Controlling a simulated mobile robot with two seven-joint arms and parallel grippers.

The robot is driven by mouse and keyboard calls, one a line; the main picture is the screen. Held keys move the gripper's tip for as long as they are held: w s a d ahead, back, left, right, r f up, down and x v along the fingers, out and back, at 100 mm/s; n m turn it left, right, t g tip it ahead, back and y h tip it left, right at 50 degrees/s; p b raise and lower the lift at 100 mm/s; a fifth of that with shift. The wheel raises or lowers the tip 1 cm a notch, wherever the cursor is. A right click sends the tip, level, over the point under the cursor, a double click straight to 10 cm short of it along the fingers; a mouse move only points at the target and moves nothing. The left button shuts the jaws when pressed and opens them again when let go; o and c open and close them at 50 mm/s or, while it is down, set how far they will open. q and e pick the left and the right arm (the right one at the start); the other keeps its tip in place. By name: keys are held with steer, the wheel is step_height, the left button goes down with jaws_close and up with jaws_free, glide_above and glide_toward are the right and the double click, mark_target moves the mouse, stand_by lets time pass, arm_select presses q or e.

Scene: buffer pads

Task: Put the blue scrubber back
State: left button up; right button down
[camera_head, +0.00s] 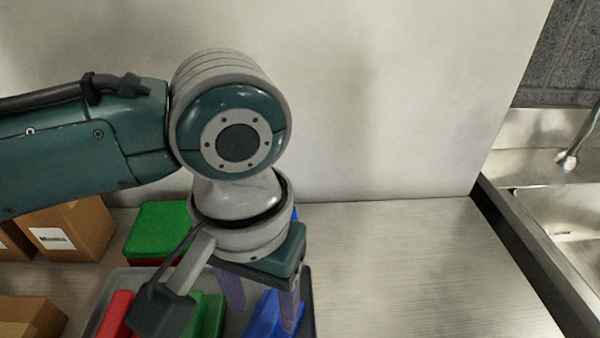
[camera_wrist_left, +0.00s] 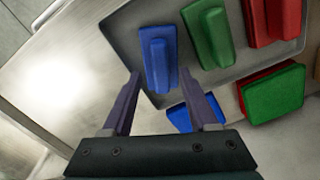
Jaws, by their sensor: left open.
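A blue scrubber (camera_head: 262,322) with a raised grip lies in the grey tray (camera_head: 312,300) at its right side. It also shows in the left wrist view (camera_wrist_left: 157,50), just beyond my fingertips. My left gripper (camera_head: 264,316) is open above the tray, pointing down. In the wrist view its two fingers (camera_wrist_left: 161,75) are apart, with the near end of the blue scrubber between their tips; I cannot tell whether they touch it. A second blue piece (camera_wrist_left: 178,118) lies outside the tray, partly hidden by a finger. My right gripper is not in view.
A green scrubber (camera_head: 212,316) and a red one (camera_head: 117,314) lie in the tray. A green-topped pad with red below (camera_head: 160,228) stands behind it. Cardboard boxes (camera_head: 70,230) stand at left. The counter (camera_head: 420,260) at right is clear, up to a sink (camera_head: 560,215).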

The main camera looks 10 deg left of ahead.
mark_target(265, 321)
arm_select(q)
step_height(265, 321, up, 8)
steer(key=f, duration=0.1)
steer(key=s+d+f+m+t+h, duration=0.1)
steer(key=s+d+m+h, duration=0.15)
steer(key=s+d, duration=0.2)
steer(key=s+a+n+t+y, duration=0.1)
steer(key=s+a, duration=0.2)
steer(key=a, duration=0.4)
steer(key=s+a+f+t+y, duration=0.1)
steer(key=s+a, duration=0.3)
steer(key=a, duration=0.3)
steer(key=shift+s+f+n+t+p, duration=0.2)
steer(key=shift+f+n+t+p, duration=0.1)
steer(key=shift+n+p, duration=0.1)
steer(key=shift+r, duration=0.1)
step_height(265, 321, up, 41)
steer(key=p, duration=4)
steer(key=shift+f+p, duration=0.2)
steer(key=shift+p, duration=0.15)
steer(key=shift+d, duration=0.1)
